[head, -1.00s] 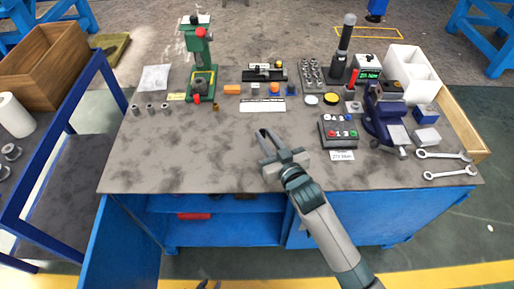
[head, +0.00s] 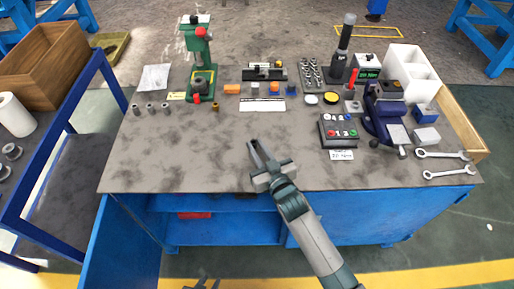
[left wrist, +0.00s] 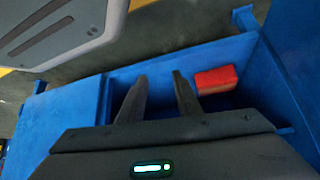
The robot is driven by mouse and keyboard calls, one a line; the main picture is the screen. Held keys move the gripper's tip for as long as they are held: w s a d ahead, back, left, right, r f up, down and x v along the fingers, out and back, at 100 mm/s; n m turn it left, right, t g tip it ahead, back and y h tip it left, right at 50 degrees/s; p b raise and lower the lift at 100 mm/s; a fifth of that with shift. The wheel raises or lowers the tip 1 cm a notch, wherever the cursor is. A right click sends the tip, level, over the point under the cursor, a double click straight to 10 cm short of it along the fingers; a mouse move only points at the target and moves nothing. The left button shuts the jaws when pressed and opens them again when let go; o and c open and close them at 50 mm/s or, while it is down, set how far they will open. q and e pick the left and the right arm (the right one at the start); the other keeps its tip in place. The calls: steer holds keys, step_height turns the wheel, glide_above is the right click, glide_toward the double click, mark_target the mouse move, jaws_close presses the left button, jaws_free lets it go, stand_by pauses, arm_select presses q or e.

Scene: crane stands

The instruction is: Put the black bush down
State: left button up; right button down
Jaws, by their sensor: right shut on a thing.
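My right gripper (head: 259,153) is above the clear front middle of the workbench (head: 200,150), its arm coming in from the lower right. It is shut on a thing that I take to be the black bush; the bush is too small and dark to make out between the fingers. My left gripper (head: 207,284) shows only as dark fingertips at the bottom edge of the head view. In the left wrist view its two fingers (left wrist: 160,95) are apart with nothing between them, pointing towards the blue cabinet under the bench.
Several grey bushes (head: 150,107) stand at the left, with a brass bush (head: 215,106) by the green press (head: 202,75). A button box (head: 339,131), a blue vise (head: 383,115) and wrenches (head: 445,174) are at the right. A red box (left wrist: 216,79) lies in the cabinet.

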steer(key=shift+f, duration=0.3)
steer(key=c, duration=1.7)
jaws_free()
steer(key=shift+c, duration=0.2)
steer(key=shift+o, duration=0.6)
arm_select(q)
steer(key=shift+w+d+r, duration=0.1)
steer(key=shift+d+r, duration=0.05)
steer(key=shift+d, duration=0.45)
arm_select(e)
steer(key=shift+s+d+r, duration=0.2)
steer(key=shift+s+d, duration=0.05)
steer(key=shift+s, duration=0.25)
arm_select(q)
steer(key=shift+s+a+f+g+b, duration=0.3)
steer(key=shift+s+a+f+b, duration=0.2)
steer(key=shift+a+f, duration=0.15)
arm_select(e)
steer(key=v, duration=1.1)
arm_select(q)
steer(key=shift+w, duration=0.1)
